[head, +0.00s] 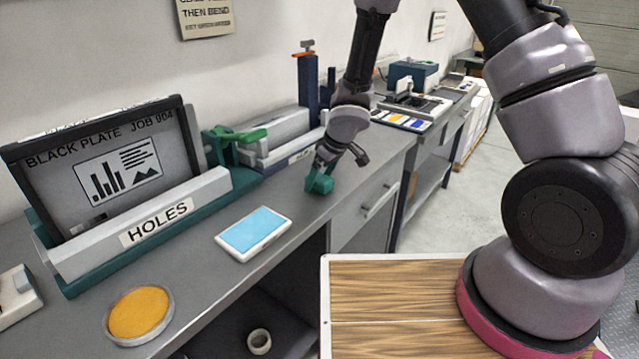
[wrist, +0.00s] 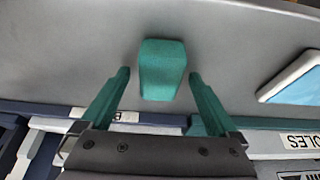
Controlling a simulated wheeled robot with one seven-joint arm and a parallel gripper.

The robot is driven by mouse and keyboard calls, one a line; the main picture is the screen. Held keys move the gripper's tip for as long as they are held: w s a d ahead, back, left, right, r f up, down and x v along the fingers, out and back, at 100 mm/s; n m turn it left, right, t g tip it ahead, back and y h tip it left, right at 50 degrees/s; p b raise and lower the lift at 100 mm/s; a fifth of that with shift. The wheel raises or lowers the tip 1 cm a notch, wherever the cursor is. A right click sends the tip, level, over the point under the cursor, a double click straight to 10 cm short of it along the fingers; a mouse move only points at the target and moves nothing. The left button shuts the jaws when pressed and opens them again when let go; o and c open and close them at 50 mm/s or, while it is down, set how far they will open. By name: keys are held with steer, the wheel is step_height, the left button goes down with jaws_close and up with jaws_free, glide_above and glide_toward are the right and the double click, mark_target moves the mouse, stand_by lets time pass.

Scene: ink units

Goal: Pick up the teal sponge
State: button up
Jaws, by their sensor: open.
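The teal sponge (wrist: 162,69) is a small block on the grey counter. In the wrist view it lies in line with the gap of my gripper (wrist: 159,76), with bare counter showing between it and each teal finger. My gripper is open and holds nothing. In the head view my gripper (head: 325,168) reaches down over the counter, and the sponge (head: 318,184) shows right below it. The fingers and sponge are of like colour there, so their exact gap is hard to tell.
A blue pad in a white tray (head: 254,233) and a round yellow pad (head: 139,312) lie nearer on the counter. The plate rack marked HOLES (head: 150,222) and a green clamp (head: 236,138) stand behind. Counter right around the sponge is clear.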

mark_target(320, 177)
steer(key=shift+f, duration=0.1)
steer(key=shift+c, duration=0.3)
steer(key=c, duration=1.4)
steer(key=shift+o, duration=0.2)
steer(key=shift+w+r, duration=0.1)
steer(key=shift+r, duration=4.95)
